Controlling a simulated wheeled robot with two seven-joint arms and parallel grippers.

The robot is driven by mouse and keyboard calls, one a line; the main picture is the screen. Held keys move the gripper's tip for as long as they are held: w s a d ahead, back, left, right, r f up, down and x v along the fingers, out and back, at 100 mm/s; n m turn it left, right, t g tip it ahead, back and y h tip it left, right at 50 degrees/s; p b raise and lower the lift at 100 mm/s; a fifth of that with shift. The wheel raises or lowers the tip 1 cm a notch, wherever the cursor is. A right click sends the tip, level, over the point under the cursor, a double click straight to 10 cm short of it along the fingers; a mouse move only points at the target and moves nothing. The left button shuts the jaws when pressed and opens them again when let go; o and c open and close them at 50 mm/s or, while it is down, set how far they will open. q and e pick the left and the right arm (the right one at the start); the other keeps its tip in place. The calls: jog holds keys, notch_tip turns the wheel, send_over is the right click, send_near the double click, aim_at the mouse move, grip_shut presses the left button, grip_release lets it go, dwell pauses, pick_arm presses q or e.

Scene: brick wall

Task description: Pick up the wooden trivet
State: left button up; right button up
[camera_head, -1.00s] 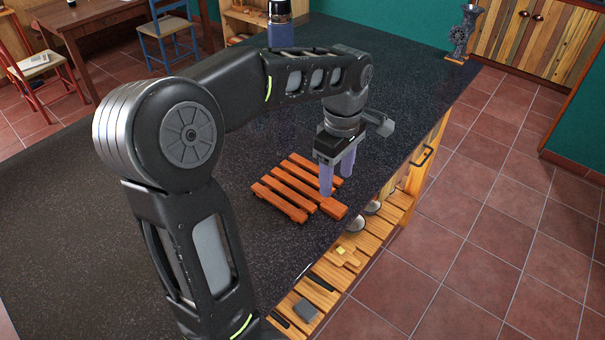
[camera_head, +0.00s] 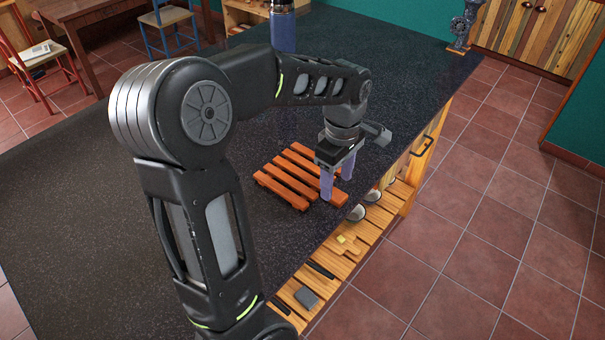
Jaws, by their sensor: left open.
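The wooden trivet (camera_head: 287,180), made of orange-brown slats, lies flat on the dark countertop (camera_head: 400,120) near its front right edge. My left gripper (camera_head: 336,190) points down at the trivet's right end, its two purple-grey fingers apart. One finger is in front of the slats and the other is by the far right corner. The gripper hides part of that end. I cannot tell whether the fingers touch the trivet. My right gripper is not in view.
An open drawer or shelf (camera_head: 374,231) with several utensils runs below the counter edge. A dark blue bottle (camera_head: 283,28) stands on the counter behind my arm. A metal grinder-like object (camera_head: 463,24) stands at the far corner. The counter's left part is bare.

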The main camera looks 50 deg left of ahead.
aim_at(335, 194)
pick_arm(q)
notch_tip(335, 194, down, 4)
jog(key=shift+r, duration=0.2)
